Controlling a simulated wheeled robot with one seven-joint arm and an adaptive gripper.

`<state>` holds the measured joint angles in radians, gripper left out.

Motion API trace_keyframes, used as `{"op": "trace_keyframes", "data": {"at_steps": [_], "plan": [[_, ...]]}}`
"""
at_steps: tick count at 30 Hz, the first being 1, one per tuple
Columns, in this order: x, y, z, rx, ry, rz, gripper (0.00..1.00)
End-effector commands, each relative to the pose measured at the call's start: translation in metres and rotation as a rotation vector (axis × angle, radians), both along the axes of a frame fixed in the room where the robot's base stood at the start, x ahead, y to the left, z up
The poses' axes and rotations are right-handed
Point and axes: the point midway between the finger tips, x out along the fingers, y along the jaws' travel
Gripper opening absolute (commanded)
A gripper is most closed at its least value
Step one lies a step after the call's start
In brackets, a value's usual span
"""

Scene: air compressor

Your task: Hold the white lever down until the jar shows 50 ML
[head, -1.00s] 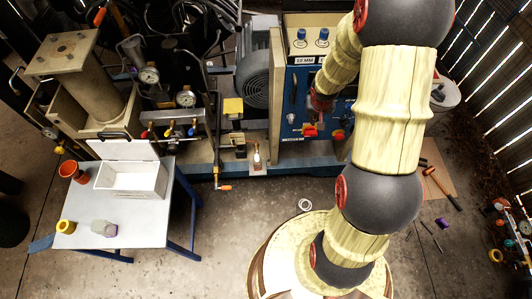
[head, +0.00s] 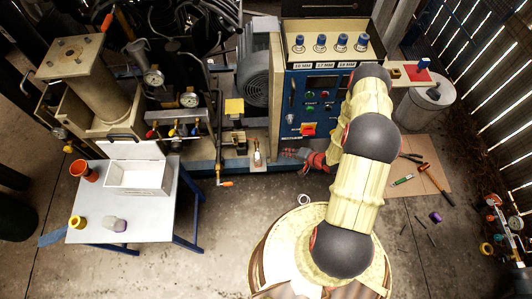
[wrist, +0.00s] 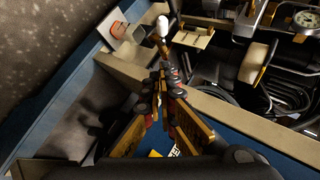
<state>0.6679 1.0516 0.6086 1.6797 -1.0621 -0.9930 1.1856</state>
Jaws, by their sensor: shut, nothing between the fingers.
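A small lever with a white rounded end (wrist: 163,22) stands just beyond my gripper's fingertips in the wrist view. In the head view, a small upright with a white part (head: 257,157) at the machine's front edge appears to be the same spot. My gripper (head: 285,152) is shut and empty, pointing left toward it from the right, with a gap between. The wrist view shows its fingers (wrist: 165,72) brought together below the white end; contact is not visible there. I cannot make out a jar for certain or any ML reading.
The blue control panel (head: 309,103) with knobs and buttons stands behind my gripper. A grey table (head: 143,227) with a white box (head: 138,178) is at left. A pale plate with an orange mark (wrist: 117,30) lies left of the lever.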

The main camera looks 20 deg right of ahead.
Motion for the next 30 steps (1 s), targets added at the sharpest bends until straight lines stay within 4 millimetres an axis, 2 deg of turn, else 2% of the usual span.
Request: {"op": "trace_keyframes", "data": {"at_steps": [14, 17, 30], "plan": [[0.006, 0.004, -0.005, 0.007, -0.004, -0.002, 0.0], [0.014, 0.01, -0.014, 0.007, -0.004, 0.002, 0.0], [0.072, 0.043, -0.065, 0.006, -0.004, 0.002, 0.0]]}}
